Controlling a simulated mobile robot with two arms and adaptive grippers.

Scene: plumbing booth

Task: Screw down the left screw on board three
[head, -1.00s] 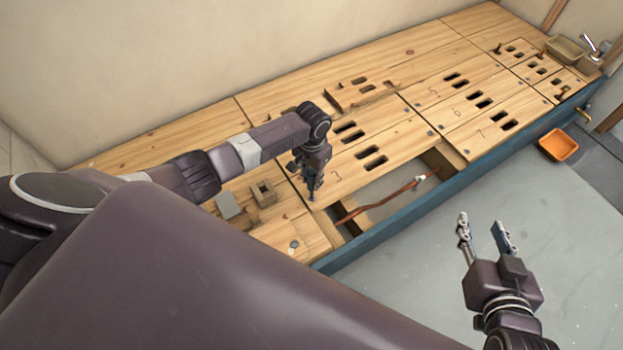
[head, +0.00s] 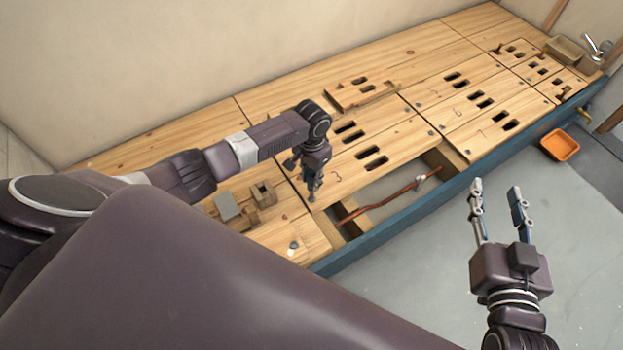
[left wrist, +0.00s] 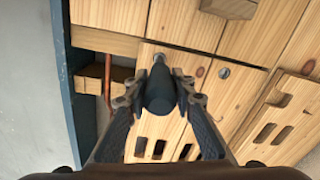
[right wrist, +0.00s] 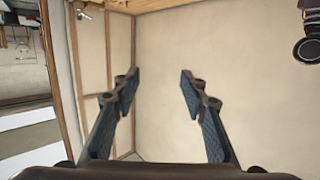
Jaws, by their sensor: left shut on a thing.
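A copper pipe (head: 385,205) runs through the open gap before board three. Small blocks (head: 262,193) stand on the deck to the left. A loose slotted board (head: 362,92) lies behind. An orange tray (head: 559,145) is at the right, beyond the blue edge beam (head: 400,223).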

